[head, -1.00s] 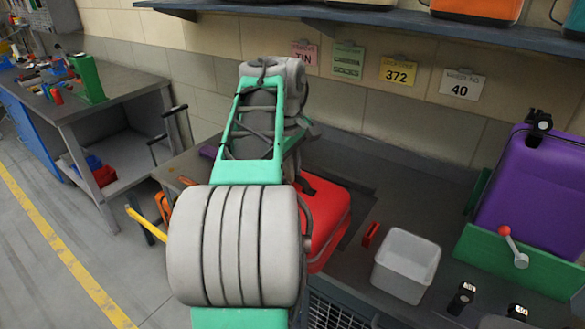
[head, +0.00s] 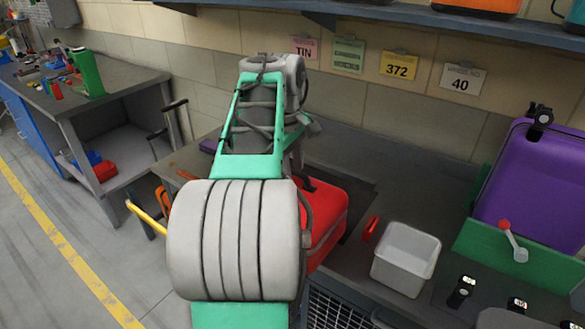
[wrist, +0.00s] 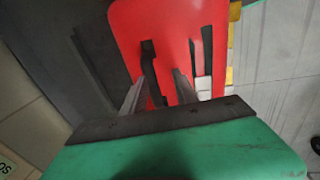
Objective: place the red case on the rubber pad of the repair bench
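The red case (head: 330,215) is on the repair bench in the head view, right behind my arm, which hides its left part. A dark flat area, which looks like the rubber pad (head: 363,196), shows along the case's right side. How much of the pad lies under the case is hidden. In the wrist view the red case (wrist: 170,30) fills the upper middle, with dark strips on its face. My gripper (wrist: 164,72) is right at the case, its two fingers apart with red showing between them. The gripper is hidden in the head view.
A light grey bin (head: 406,260) and a small red object (head: 371,228) are right of the case. A purple case (head: 535,190) stands behind a green panel (head: 500,247) farther right. A shelf (head: 400,25) runs above. Another workbench (head: 110,85) is at the left.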

